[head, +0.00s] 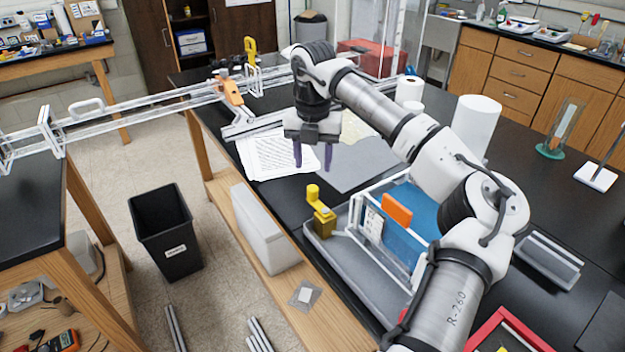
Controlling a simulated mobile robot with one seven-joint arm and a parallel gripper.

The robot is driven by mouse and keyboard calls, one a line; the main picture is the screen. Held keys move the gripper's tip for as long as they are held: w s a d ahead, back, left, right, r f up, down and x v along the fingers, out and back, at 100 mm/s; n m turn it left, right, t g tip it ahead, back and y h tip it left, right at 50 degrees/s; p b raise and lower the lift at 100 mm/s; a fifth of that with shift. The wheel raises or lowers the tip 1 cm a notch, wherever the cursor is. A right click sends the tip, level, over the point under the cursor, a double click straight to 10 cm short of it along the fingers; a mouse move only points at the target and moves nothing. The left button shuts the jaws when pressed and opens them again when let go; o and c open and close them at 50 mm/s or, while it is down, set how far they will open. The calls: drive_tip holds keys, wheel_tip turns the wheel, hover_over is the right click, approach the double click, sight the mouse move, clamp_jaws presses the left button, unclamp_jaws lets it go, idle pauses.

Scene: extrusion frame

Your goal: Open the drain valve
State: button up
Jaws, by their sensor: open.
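A yellow valve (321,218) with an upright knob stands at the left end of a clear-walled tank (352,215) holding blue liquid; I take it for the drain valve. Whether it is open or shut I cannot tell. My gripper (313,160) points down with its two purple fingers apart and nothing between them. In the picture it is above the valve and appears apart from it, over papers on the black bench. An orange piece (397,209) sits at the tank's upper edge.
A grey tray (357,282) lies under the tank and valve. Paper sheets (277,153) lie behind. A clear rail frame (160,103) with an orange clamp (231,91) spans to the left table. A black bin (166,235) is on the floor.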

sight(313, 188)
wheel_tip(313, 188, down, 8)
drive_tip(key=shift+r+p, duration=0.2)
drive_tip(key=shift+p, duration=0.85)
drive_tip(key=shift+c, duration=0.5)
drive_tip(key=c, duration=0.9)
